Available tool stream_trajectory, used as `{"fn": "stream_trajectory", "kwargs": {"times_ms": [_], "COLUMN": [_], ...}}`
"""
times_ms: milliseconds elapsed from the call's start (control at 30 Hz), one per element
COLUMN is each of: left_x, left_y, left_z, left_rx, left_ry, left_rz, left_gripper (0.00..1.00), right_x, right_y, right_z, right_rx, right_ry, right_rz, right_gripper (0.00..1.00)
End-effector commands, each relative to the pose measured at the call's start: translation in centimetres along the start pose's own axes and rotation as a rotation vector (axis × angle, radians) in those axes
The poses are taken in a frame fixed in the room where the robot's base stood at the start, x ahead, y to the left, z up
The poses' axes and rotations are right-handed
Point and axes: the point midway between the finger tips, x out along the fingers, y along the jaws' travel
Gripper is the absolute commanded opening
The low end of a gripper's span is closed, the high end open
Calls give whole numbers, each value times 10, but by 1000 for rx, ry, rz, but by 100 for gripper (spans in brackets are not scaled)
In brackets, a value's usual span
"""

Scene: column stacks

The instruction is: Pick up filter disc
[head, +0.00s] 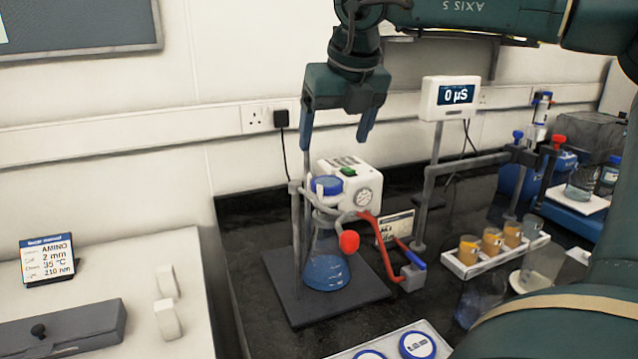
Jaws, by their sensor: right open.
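Two round white discs with blue rims lie in a pale tray (387,340) at the bottom edge; they look like filter discs. The right disc (418,345) shows nearly whole, with dark print too small to read. The left disc (369,355) is cut off by the picture edge. My right gripper (337,137) is open and empty, pointing down above the flask stand, well behind and above the tray. My left gripper is not in view.
A flask (326,262) with blue liquid stands on a dark base (350,299) under a blue-topped funnel (327,185), beside a white pump (351,184). A rack of orange-filled cups (491,242) and a meter (450,98) are to the right. My arm covers the lower right.

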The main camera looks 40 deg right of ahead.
Motion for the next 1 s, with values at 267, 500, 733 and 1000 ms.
{"fn": "stream_trajectory", "kwargs": {"times_ms": [267, 500, 733, 1000], "left_x": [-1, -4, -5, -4], "left_y": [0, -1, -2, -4], "left_z": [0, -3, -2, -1], "left_rx": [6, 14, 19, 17], "left_ry": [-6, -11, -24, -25], "left_rz": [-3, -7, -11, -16], "left_gripper": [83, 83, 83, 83], "right_x": [42, 63, 93, 97], "right_y": [0, -5, -8, -7], "right_z": [0, -1, -2, -2], "right_rx": [0, 1, 1, 0], "right_ry": [3, 7, 3, 1], "right_rz": [2, 4, 3, 4], "right_gripper": [80, 80, 80, 80]}}
